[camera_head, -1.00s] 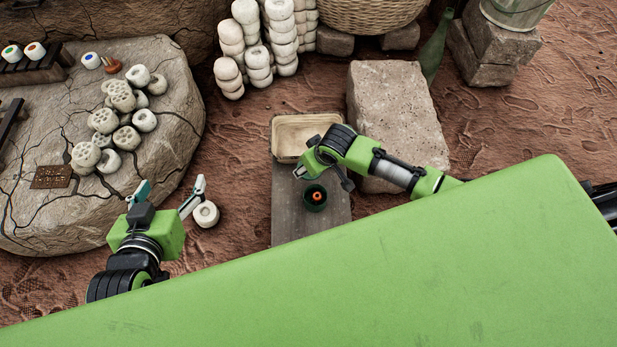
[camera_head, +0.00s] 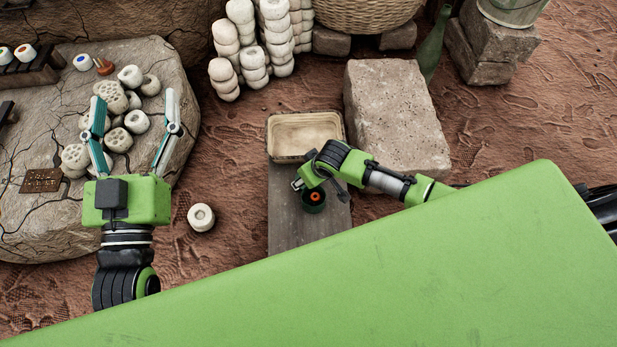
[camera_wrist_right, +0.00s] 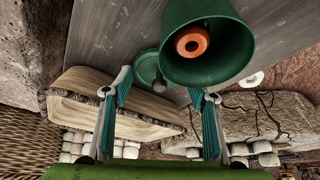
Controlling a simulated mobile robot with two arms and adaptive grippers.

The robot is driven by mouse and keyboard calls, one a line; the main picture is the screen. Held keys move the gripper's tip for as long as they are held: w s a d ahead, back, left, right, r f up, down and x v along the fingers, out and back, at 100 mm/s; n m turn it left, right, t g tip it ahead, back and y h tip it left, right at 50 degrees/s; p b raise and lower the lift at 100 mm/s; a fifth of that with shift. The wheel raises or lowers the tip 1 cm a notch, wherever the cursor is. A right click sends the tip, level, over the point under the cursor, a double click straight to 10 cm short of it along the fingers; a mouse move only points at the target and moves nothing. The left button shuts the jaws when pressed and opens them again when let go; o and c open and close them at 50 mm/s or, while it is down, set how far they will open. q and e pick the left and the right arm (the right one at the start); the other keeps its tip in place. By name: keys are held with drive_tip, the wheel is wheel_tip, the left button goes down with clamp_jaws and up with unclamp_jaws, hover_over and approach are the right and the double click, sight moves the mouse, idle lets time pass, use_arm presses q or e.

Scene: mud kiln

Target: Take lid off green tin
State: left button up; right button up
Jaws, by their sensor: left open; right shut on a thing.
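The green tin (camera_head: 314,203) stands open on the grey board, with an orange ring-shaped thing (camera_wrist_right: 192,42) inside it. The green lid (camera_wrist_right: 148,68), with its small round knob, is off the tin and shows between my right fingers in the wrist view, partly hidden behind the tin. My right gripper (camera_wrist_right: 160,88) is shut on the lid, though the contact itself is not clear. In the head view its wrist hides most of it, just above and left of the tin. My left gripper (camera_head: 136,98) is open and empty over the stone slab, far from the tin.
The grey board (camera_head: 295,225) carries a cream tray (camera_head: 305,135) at its far end. A stone block (camera_head: 395,115) stands to the right. A white ring (camera_head: 201,217) lies on the ground. The cracked slab (camera_head: 165,75) holds several pale clay pieces.

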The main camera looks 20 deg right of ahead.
use_arm(q)
drive_tip(key=shift+s+r, duration=0.1)
drive_tip(key=shift+r, duration=0.2)
use_arm(e)
drive_tip(key=shift+f, duration=0.2)
drive_tip(key=o, duration=0.7)
